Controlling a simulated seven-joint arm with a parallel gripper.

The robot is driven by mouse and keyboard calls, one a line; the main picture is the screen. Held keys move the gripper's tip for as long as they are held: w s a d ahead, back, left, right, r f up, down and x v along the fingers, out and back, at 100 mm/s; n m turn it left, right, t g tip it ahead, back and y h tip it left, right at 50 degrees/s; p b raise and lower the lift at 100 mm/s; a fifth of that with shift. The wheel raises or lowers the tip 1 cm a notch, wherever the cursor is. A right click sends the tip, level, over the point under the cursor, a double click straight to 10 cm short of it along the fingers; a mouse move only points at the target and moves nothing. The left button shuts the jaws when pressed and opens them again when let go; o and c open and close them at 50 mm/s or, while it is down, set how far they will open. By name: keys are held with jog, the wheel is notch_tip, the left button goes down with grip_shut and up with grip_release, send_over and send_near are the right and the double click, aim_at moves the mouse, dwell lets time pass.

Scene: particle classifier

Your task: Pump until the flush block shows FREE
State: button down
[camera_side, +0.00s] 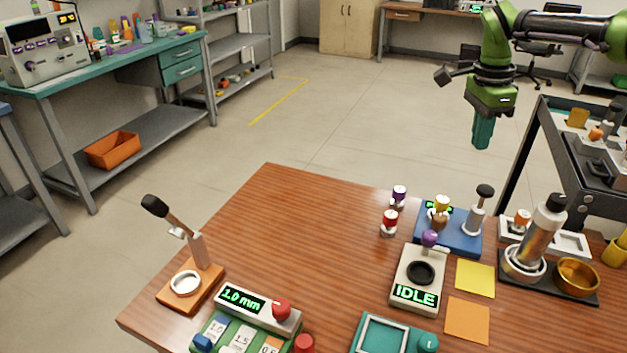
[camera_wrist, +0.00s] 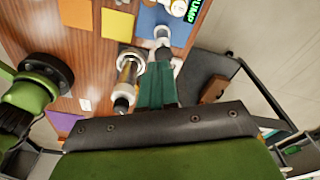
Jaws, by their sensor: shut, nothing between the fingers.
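The blue flush block (camera_side: 462,246) stands near the table's back right edge, with bottles and a purple-tipped item at its left side. A pump post with a dark knob (camera_side: 484,191) rises from its right side. In the wrist view the block (camera_wrist: 150,18) is at the top, and its green display (camera_wrist: 193,10) appears to read PUMP. My gripper (camera_side: 482,145) is above and beyond the table's back edge, clear of the block. Its teal fingers (camera_wrist: 160,66) are shut and empty. In the wrist view they overlap the area just below the pump post (camera_wrist: 162,34).
A silver cylinder (camera_side: 539,235) and brass bowl (camera_side: 577,274) stand right of the block on a black base. A grey block reading IDLE (camera_side: 415,294) is in front. Red (camera_side: 389,223) and purple (camera_side: 399,196) capped vials stand left. A grey cart (camera_side: 545,125) is behind.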

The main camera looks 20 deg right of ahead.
jog(key=r, duration=0.5)
jog(key=shift+w+a+r, duration=0.1)
jog(key=shift+a, duration=0.15)
dwell(0.5)
send_near(485, 187)
jog(key=shift+r, duration=0.3)
jog(key=f, duration=0.6)
jog(key=shift+d+f, duration=0.1)
jog(key=shift+d, duration=0.15)
jog(key=shift+f, duration=0.4)
